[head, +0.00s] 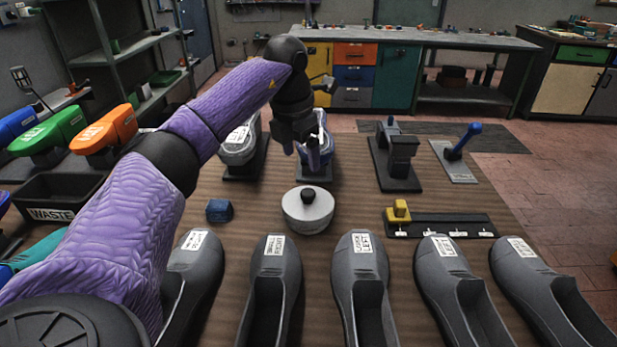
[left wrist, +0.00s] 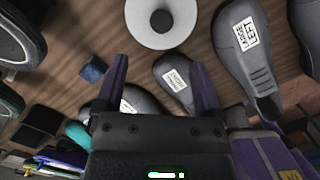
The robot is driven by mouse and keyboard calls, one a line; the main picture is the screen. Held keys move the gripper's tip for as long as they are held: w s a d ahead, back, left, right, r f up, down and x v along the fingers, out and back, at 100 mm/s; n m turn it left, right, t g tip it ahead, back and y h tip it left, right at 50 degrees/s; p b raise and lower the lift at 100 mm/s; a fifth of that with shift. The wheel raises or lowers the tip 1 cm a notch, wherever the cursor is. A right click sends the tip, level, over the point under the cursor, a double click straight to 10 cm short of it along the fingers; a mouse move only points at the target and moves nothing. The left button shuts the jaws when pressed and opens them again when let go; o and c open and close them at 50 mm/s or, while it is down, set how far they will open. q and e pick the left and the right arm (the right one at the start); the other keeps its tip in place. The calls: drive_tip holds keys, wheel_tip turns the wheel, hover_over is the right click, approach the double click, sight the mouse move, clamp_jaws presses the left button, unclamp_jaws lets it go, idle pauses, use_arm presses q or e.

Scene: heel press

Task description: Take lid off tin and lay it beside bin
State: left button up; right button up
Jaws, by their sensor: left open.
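A round, pale grey tin (head: 305,222) stands on the wooden bench, its lid (head: 292,202) on top with a dark knob in the middle. The lid also shows at the top of the left wrist view (left wrist: 143,33), beyond the fingertips. My left gripper (head: 309,160) is open and empty, raised above the bench and apart from the knob; its two fingers (left wrist: 162,70) spread in the left wrist view. The black bin (head: 62,191) marked WASTE stands at the left, partly behind my left arm. My right gripper is not in view.
A small blue block (head: 219,211) lies left of the tin. Several grey shoe lasts (head: 362,270) line the front. A dark rail with a yellow block (head: 399,211) is at the right. Clamps and a blue-handled lever (head: 462,142) stand behind.

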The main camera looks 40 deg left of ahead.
sight(308, 192)
use_arm(q)
drive_tip(key=shift+w+a+f, duration=0.1)
drive_tip(key=shift+w+f, duration=0.05)
drive_tip(key=shift+f, duration=0.15)
drive_tip(key=f+b, duration=0.1)
drive_tip(key=f, duration=0.2)
drive_tip(key=f+b, duration=0.1)
drive_tip(key=f, duration=0.2)
drive_tip(key=w+f+b, duration=0.1)
drive_tip(key=f, duration=0.2)
drive_tip(key=shift+d+b, duration=0.3)
drive_tip(key=shift+b, duration=0.05)
drive_tip(key=shift+w+f, duration=0.1)
drive_tip(key=shift+f, duration=0.05)
drive_tip(key=shift+c, duration=0.4)
drive_tip(key=c, duration=0.9)
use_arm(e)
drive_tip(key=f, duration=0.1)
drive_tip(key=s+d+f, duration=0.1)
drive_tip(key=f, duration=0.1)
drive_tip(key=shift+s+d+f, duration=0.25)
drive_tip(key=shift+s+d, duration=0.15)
